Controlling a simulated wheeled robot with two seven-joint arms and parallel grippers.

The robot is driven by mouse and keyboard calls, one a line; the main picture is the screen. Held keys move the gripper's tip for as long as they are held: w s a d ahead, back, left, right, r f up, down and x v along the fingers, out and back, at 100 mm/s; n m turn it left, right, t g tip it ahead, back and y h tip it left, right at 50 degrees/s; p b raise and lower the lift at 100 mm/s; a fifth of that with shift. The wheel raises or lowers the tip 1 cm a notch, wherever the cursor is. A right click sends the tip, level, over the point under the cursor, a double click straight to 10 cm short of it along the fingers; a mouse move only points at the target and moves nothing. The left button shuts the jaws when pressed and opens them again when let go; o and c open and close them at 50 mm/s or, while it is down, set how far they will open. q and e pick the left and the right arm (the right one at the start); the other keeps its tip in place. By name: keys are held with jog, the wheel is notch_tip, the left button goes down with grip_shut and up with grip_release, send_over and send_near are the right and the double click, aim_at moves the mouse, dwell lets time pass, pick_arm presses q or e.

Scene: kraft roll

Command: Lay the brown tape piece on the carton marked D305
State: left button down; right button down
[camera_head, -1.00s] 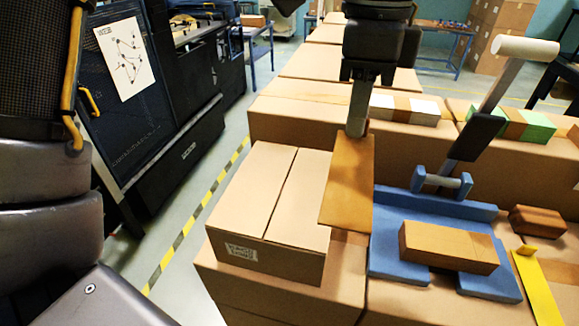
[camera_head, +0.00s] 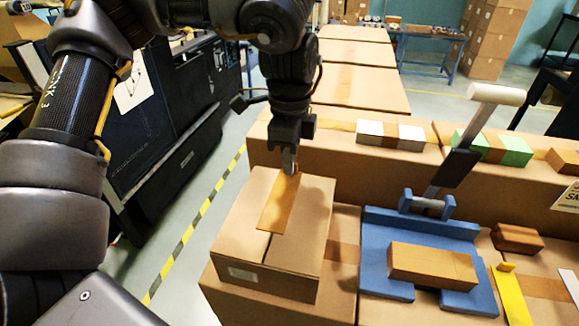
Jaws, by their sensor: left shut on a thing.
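The brown tape piece (camera_head: 279,208) lies along the middle seam on top of a closed carton (camera_head: 305,236), or just above it; I cannot tell if it touches all along. My left gripper (camera_head: 289,168) is shut on the far end of the tape piece, over the carton's far edge. The carton has a pale label (camera_head: 243,274) on its front face, too small to read as D305. My right gripper is not in view.
Right of the carton, a blue stand (camera_head: 378,265) with a lever (camera_head: 463,160) holds a brown block (camera_head: 432,264). A yellow strip (camera_head: 510,295) and a dark brown block (camera_head: 517,238) lie further right. White and green boxes stand on the cartons behind.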

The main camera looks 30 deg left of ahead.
pick_arm(q)
notch_tip(320, 180, down, 2)
jog(key=shift+f, duration=0.2)
jog(key=shift+a+f, duration=0.1)
jog(key=shift+f, duration=0.25)
jog(key=shift+f, duration=0.1)
jog(key=shift+f, duration=0.1)
jog(key=c, duration=1.6)
grip_release()
